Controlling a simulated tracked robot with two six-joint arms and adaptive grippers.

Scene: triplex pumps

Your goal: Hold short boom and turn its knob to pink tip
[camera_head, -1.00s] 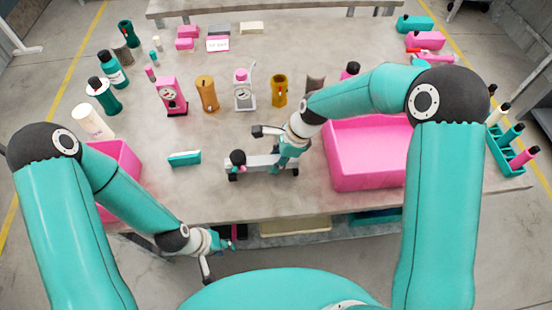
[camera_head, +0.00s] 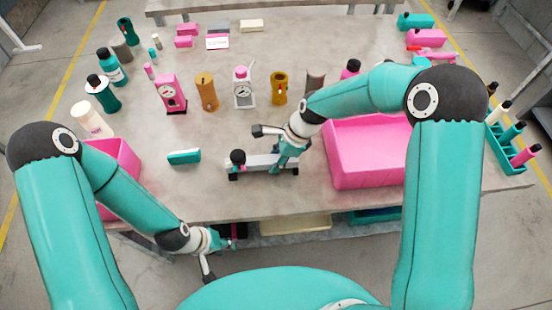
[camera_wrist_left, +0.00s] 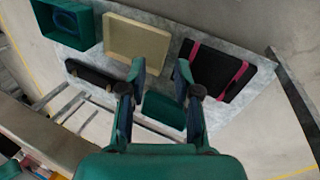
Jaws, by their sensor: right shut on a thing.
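The short boom (camera_head: 258,162) looks to be the low grey bar with dark feet on the table in front of me. A small dark knob with some pink (camera_head: 238,158) sits at its left end. Which tip it points to is too small to tell. My right gripper (camera_head: 276,150) is shut on the boom near its right end, and the arm hides part of it. My left gripper (camera_head: 215,255) hangs in front of the table's near edge, away from the boom. In the left wrist view its fingers (camera_wrist_left: 156,78) are apart with nothing between them.
A pink bin (camera_head: 368,180) stands right of the boom, and another pink bin (camera_head: 128,165) stands at the left. A teal block (camera_head: 184,157) lies left of the boom. Bottles and pumps stand behind. Trays (camera_wrist_left: 138,40) lie on a lower shelf.

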